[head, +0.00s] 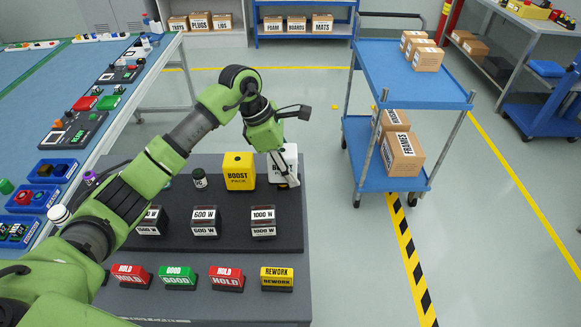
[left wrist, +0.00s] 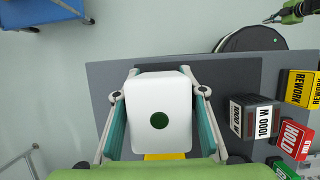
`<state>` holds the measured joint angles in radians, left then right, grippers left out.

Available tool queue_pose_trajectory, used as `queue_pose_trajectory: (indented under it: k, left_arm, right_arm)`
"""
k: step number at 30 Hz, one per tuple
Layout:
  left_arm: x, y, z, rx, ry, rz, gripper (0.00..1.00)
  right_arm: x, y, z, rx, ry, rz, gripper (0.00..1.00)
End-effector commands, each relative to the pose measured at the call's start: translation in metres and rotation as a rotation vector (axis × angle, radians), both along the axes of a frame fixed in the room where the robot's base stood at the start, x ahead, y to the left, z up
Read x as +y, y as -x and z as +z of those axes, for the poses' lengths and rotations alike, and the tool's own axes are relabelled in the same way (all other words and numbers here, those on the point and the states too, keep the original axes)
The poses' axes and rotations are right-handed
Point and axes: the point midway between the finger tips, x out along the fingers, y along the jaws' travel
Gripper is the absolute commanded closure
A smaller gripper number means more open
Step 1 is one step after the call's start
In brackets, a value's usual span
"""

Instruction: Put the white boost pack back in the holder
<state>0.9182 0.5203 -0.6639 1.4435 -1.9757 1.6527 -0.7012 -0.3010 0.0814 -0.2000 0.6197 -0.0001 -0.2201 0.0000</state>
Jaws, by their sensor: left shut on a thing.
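The white boost pack (head: 291,158) is at the back right corner of the dark raised board (head: 180,245), just right of the yellow boost pack (head: 239,172). My left gripper (head: 284,180) is shut on it from above. In the left wrist view the white pack (left wrist: 158,112) sits between the two fingers, with a dark green round spot on its top. I cannot tell whether its base touches the board, and no separate holder shows clearly. A small green gripper, seemingly my right one (left wrist: 268,19), shows at the top right of the left wrist view, too small to read.
Labelled blocks of 600 W (head: 204,222) and 1000 W (head: 263,221) stand in front. HOLD, GOOD and REWORK (head: 277,278) blocks line the front edge. A dark jar (head: 199,179) stands left of the yellow pack. A blue cart (head: 392,75) stands to the right.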

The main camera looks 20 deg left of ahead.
Motion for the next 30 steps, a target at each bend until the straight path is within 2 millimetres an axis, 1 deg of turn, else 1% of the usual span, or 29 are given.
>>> queue_pose_trajectory:
  k: [1, 14, 30]
  left_arm:
    - [-0.0005, -0.0011, 0.0028, -0.005, 0.003, 0.0, 1.0]
    - [-0.0005, -0.001, 0.0025, -0.004, 0.003, 0.0, 1.0]
    - [-0.0004, -0.0009, -0.0059, -0.004, 0.003, 0.0, 1.0]
  right_arm:
    - [-0.0003, -0.0006, 0.0005, -0.001, 0.0, 0.0, 1.0]
    - [-0.0002, -0.0013, 0.0004, -0.002, 0.0, -0.001, 1.0]
    - [0.0001, -0.0016, -0.0072, -0.002, -0.001, -0.001, 1.0]
